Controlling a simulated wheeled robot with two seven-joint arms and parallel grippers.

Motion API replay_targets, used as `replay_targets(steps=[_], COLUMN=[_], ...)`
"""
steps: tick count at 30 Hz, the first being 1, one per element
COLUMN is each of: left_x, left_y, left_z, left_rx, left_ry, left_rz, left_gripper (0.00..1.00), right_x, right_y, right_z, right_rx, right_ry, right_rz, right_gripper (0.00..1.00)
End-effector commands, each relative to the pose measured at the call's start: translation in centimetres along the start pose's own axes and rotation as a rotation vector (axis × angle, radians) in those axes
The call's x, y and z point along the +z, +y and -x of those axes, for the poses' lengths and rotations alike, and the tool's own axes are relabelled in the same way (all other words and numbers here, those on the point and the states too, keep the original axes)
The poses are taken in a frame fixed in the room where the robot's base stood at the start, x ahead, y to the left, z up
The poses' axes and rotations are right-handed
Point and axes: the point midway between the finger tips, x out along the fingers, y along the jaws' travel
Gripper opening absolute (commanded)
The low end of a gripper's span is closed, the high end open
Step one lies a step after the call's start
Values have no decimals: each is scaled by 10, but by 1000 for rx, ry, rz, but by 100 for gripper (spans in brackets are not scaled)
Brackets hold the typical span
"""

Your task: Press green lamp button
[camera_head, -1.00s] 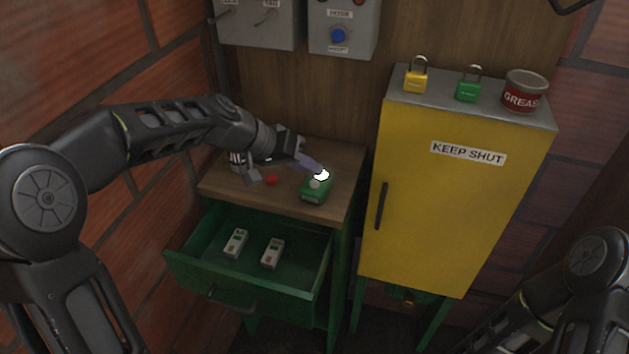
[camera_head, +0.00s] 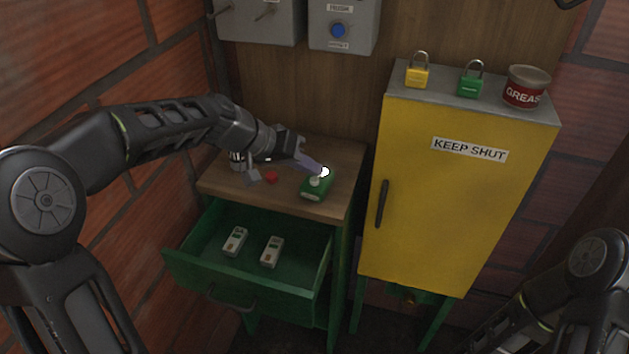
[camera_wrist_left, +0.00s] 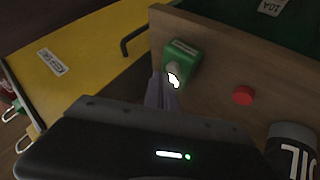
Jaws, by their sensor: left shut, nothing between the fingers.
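A small green box (camera_head: 314,190) with a pale round button and a bright white lit spot on top stands near the right front of the wooden tabletop. It also shows in the left wrist view (camera_wrist_left: 183,52), where the bright spot (camera_wrist_left: 173,79) lies just beyond my fingertips. My left gripper (camera_head: 320,172) is shut and empty, its fingertips at the top of the green box. I cannot tell whether they touch the button. The fingers partly cover the box top. My right arm (camera_head: 560,290) shows at the lower right; its gripper is out of the frame.
On the tabletop are a red round piece (camera_head: 271,176) and a dark can (camera_wrist_left: 293,150). The open green drawer (camera_head: 185,262) below holds two white breakers. A yellow cabinet (camera_head: 450,200) with two padlocks and a grease tin on top stands to the right. Grey boxes hang behind.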

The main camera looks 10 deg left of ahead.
Motion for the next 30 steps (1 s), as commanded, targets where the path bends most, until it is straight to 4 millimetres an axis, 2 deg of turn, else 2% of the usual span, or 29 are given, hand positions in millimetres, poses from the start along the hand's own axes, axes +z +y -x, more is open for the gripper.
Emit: replay_targets(steps=[30], left_x=[3], left_y=[-3], left_z=[-4], left_rx=[0], left_ry=[0], left_rz=[0], left_gripper=[0], right_x=[0], right_y=[3], right_z=[-7], right_rx=[0], right_ry=[0], right_rz=[0], right_gripper=[36])
